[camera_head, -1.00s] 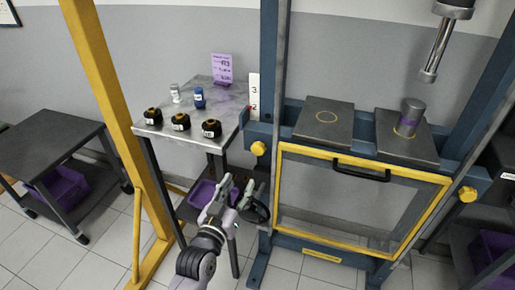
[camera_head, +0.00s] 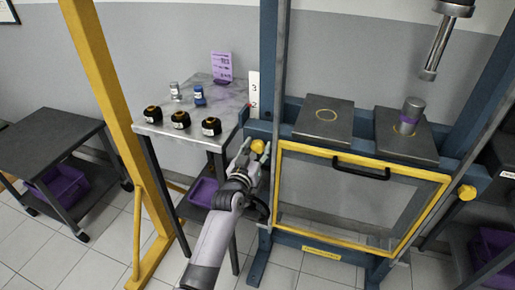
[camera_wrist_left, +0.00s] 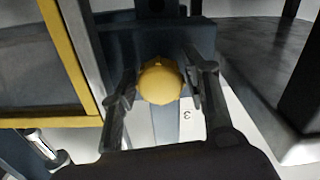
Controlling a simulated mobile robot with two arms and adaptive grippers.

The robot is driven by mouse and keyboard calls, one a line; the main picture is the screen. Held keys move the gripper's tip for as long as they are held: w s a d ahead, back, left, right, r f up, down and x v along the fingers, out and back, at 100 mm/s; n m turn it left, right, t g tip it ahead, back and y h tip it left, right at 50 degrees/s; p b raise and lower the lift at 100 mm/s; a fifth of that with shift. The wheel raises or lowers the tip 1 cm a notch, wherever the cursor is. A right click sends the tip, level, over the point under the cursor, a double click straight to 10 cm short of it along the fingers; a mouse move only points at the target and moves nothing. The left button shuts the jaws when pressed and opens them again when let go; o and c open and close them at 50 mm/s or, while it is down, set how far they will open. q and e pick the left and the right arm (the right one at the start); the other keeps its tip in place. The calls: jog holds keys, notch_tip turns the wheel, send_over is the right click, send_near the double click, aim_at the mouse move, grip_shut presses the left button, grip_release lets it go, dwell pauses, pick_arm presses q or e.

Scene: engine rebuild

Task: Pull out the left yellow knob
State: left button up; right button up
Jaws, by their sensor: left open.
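The left yellow knob (camera_head: 258,146) sits on the blue press frame, at the upper left of the yellow-edged guard. In the left wrist view the knob (camera_wrist_left: 160,82) is round and lies between the two fingers. My left gripper (camera_head: 255,150) is open, with its fingers on either side of the knob; the wrist view also shows the gripper (camera_wrist_left: 158,92). A gap shows on each side, and I cannot tell whether either finger touches. The right yellow knob (camera_head: 467,192) is on the other side of the guard. My right gripper is not in view.
The yellow-framed clear guard (camera_head: 350,205) with a black handle (camera_head: 360,168) is right beside the gripper. Two dark plates (camera_head: 323,119) lie on the press bed, one bearing a metal cylinder (camera_head: 411,112). A metal table (camera_head: 205,125) with several black parts stands left.

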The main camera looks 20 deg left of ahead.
pick_arm(q)
jog(key=shift+c, duration=0.2)
grip_shut()
dwell(0.4)
